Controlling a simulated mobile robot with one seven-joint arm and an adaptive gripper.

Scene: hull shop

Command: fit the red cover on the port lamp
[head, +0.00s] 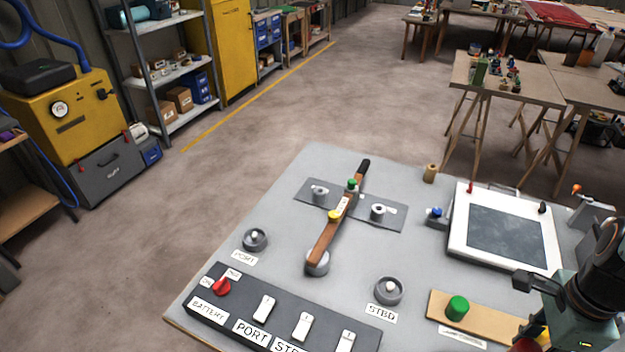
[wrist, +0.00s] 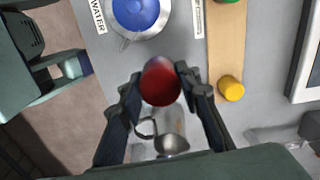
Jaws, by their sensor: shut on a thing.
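My gripper (wrist: 157,82) is shut on the red cover (wrist: 160,84), a small round cap held between its two fingertips. In the head view, the red cover (head: 525,345) is partly cut off at the bottom right edge, below my arm. The port lamp (head: 255,239) is a grey round base with a small pale bulb, bare, above the PORT label at the left of the grey bench. My gripper is far to its right. The starboard lamp (head: 389,291), also bare, stands nearer the middle. The port lamp is not in the wrist view.
A wooden strip (head: 490,318) bears a green cover (head: 457,308); a yellow cover (wrist: 231,88) also shows in the wrist view. A metal jug (wrist: 172,142) lies below the held cover. A switch panel (head: 285,322) and wooden lever (head: 328,243) stand near the lamps.

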